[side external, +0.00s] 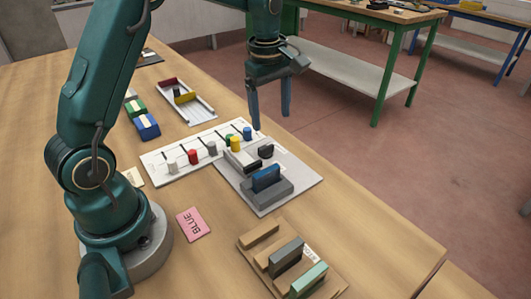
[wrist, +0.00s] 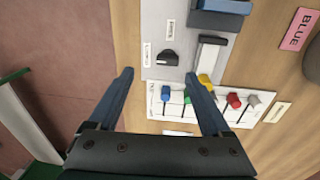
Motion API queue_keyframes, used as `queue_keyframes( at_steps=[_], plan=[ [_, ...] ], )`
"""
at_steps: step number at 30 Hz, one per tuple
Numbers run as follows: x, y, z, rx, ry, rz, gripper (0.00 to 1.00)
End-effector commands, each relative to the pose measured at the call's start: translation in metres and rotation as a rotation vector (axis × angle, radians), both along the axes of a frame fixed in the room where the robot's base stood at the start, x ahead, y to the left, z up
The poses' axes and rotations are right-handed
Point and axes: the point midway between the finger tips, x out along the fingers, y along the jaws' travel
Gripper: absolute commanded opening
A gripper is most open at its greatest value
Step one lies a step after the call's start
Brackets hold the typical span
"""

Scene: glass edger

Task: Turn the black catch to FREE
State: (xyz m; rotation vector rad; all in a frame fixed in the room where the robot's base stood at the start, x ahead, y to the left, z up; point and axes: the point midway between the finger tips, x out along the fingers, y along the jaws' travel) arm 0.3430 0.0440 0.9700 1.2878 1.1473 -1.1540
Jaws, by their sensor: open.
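The black catch (side external: 265,151) is a small dark knob on the light grey plate (side external: 285,195). In the wrist view the catch (wrist: 168,58) has a rounded edge and lies just beyond my fingertips, between their lines. Two small white labels are beside it, one above (wrist: 171,28) and one to its left (wrist: 147,54); their lettering is too small to read. My gripper (side external: 271,121) points down above the far end of the plate, fingers spread and empty, apart from the catch. In the wrist view my gripper (wrist: 158,75) shows both open fingers.
A white strip (side external: 152,163) with several coloured knobs borders the plate. A blue block (side external: 266,178) sits in a grey holder on it. A wooden rack (side external: 250,260), a pink BLUE card (side external: 193,224) and a white tray (side external: 190,108) lie around. The bench edge is close beyond the plate.

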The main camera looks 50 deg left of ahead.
Motion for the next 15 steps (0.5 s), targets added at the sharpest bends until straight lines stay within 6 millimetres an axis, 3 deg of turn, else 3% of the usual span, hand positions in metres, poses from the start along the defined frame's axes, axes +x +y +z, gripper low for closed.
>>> queue_keyframes(
  at_steps=[3, 15],
  plan=[
    [-0.001, 0.008, -0.024, -0.014, 0.055, 0.020, 0.82],
    [-0.006, 0.011, -0.068, -0.025, 0.093, 0.030, 0.82]
  ],
)
